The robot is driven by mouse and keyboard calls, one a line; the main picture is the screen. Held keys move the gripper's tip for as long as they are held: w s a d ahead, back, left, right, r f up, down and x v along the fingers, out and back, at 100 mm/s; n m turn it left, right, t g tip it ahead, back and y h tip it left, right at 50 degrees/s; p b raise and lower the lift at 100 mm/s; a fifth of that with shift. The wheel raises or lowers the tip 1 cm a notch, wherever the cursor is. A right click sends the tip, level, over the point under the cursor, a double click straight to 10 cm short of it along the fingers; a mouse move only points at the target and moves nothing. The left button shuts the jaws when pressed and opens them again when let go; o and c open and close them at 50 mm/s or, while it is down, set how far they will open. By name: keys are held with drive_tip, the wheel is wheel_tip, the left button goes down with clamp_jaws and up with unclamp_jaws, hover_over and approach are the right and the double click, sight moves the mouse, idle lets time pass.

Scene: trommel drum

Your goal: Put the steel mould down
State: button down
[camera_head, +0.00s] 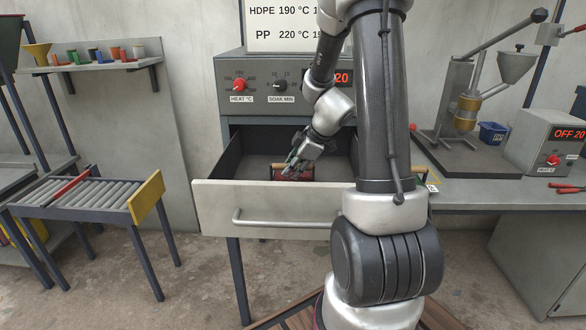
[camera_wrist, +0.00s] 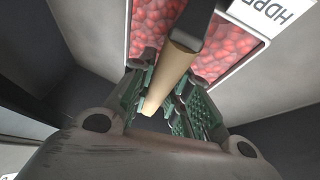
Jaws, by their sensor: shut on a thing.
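The steel mould (camera_wrist: 243,61) fills the upper middle of the wrist view. It is an open tray of red pellets with a pale rim, a dark bar across it and a tan handle (camera_wrist: 172,75). My gripper (camera_wrist: 163,104) is shut on that handle, its green pads on either side. In the head view my gripper (camera_head: 297,160) reaches down into the open oven drawer (camera_head: 250,195). Only a small reddish part of the mould shows there, low behind the drawer front. Whether its underside touches the drawer floor, I cannot tell.
The drawer's dark floor shows free room left of my gripper. The oven (camera_head: 235,85) with its knobs stands right behind. A roller table (camera_head: 85,193) stands at left. A bench (camera_head: 470,190) with a lever press (camera_head: 465,105) and a control box (camera_head: 545,145) is at right.

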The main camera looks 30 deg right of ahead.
drive_tip(key=c, duration=1.3)
unclamp_jaws()
drive_tip(key=shift+c, duration=0.2)
drive_tip(key=v, duration=1.2)
drive_tip(key=s+a+r+m+h, duration=0.1)
drive_tip(key=s+a+r+m, duration=0.1)
drive_tip(key=s, duration=0.4)
drive_tip(key=s+a+r+m+h, duration=0.1)
drive_tip(key=s+a+r+m, duration=0.2)
drive_tip(key=s+m, duration=0.3)
drive_tip(key=s+a+r+m+g+h, duration=0.1)
drive_tip(key=s+a+m, duration=0.3)
drive_tip(key=s, duration=0.4)
drive_tip(key=shift+r, duration=0.9)
drive_tip(key=shift+a, duration=0.15)
